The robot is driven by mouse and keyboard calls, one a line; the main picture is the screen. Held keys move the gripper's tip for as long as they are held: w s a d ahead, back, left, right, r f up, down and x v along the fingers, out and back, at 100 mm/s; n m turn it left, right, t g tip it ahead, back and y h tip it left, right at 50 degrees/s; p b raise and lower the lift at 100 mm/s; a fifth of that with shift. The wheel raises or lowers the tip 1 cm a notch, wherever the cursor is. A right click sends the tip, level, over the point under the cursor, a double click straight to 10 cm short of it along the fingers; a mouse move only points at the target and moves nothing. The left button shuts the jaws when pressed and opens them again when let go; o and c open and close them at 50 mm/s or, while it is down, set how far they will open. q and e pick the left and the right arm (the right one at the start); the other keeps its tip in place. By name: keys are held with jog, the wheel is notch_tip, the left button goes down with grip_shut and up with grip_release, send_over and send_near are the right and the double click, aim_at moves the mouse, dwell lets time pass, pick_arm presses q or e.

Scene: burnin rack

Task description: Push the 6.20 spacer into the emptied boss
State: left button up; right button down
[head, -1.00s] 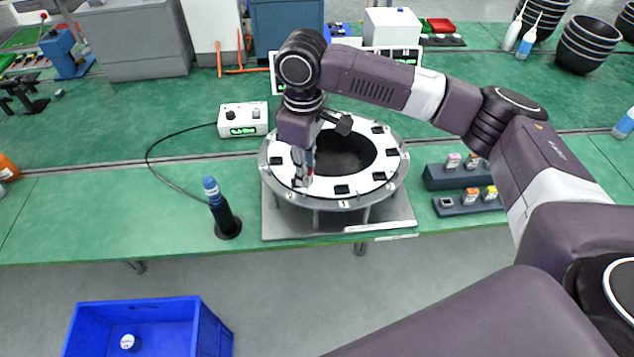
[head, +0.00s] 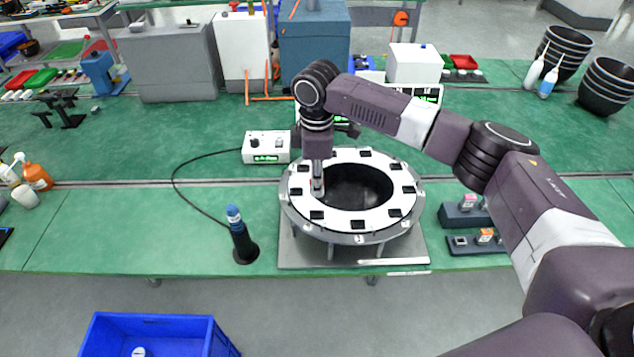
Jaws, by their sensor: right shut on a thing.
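The round fixture has a white ring top (head: 372,226) with several black pads around a dark central opening, standing on a grey plate. My right gripper (head: 318,191) points down at the left part of the ring, by the inner edge. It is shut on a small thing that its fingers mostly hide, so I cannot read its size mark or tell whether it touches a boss. Small coloured spacers stand in dark holders at the right: a pink-topped one (head: 467,203) and an orange one (head: 485,236). My arm hides part of the holders. My left gripper is out of view.
A blue-topped tool stands in a black holder (head: 244,250) left of the fixture, cabled to a white box with a green display (head: 266,147). A blue bin (head: 150,326) is below the table edge. The green table left of the tool is mostly clear.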

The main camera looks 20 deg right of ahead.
jog(key=shift+r+p, duration=0.15)
jog(key=shift+p, duration=0.35)
jog(key=shift+f, duration=0.35)
jog(key=shift+f+b, duration=0.85)
jog(key=shift+f, duration=1.85)
jog(key=shift+p, duration=0.5)
jog(key=shift+p, duration=0.45)
jog(key=shift+p, duration=0.4)
